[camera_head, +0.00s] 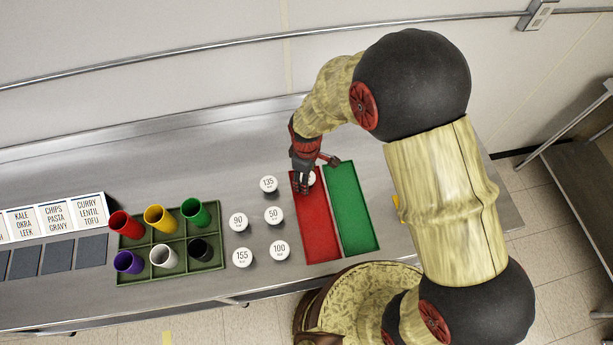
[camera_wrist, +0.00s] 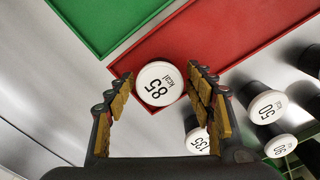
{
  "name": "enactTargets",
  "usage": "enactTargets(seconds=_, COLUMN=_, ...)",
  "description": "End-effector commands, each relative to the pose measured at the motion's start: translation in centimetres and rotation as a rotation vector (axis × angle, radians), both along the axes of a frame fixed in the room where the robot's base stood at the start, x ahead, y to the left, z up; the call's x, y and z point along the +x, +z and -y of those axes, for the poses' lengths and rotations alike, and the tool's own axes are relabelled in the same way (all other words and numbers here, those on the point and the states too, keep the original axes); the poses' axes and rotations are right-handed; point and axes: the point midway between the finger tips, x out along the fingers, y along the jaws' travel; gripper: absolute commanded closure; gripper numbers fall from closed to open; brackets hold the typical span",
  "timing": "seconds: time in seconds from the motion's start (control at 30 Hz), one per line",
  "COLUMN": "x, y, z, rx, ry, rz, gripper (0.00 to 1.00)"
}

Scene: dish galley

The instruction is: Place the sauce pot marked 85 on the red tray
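The white-lidded sauce pot marked 85 (camera_wrist: 159,83) shows between my fingers in the wrist view. It appears over the far end of the red tray (camera_head: 318,232); whether its base rests on the tray is hidden. In the head view only part of its lid (camera_head: 312,178) shows beside my fingers. My gripper (camera_wrist: 160,74) is open around the pot, with a small gap visible at each side of the lid. The red tray also shows in the wrist view (camera_wrist: 235,35), behind the pot.
The green tray (camera_head: 352,205) lies right of the red one. Several other pots stand to the left, including 135 (camera_head: 268,184), 50 (camera_head: 274,215) and 100 (camera_head: 279,250). A green divided caddy (camera_head: 172,284) with coloured cups is further left. Most of the red tray is clear.

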Motion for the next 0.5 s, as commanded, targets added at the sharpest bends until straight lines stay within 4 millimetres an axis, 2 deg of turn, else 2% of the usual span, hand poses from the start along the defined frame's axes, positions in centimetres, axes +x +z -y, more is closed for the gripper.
enactTargets(seconds=0.33, x=0.0, y=0.1, z=0.0, rx=0.000, ry=0.000, rz=0.000, gripper=0.42)
enactTargets(seconds=0.5, x=0.1, y=1.6, z=0.0, rx=0.001, ry=0.000, rz=0.003, gripper=0.42)
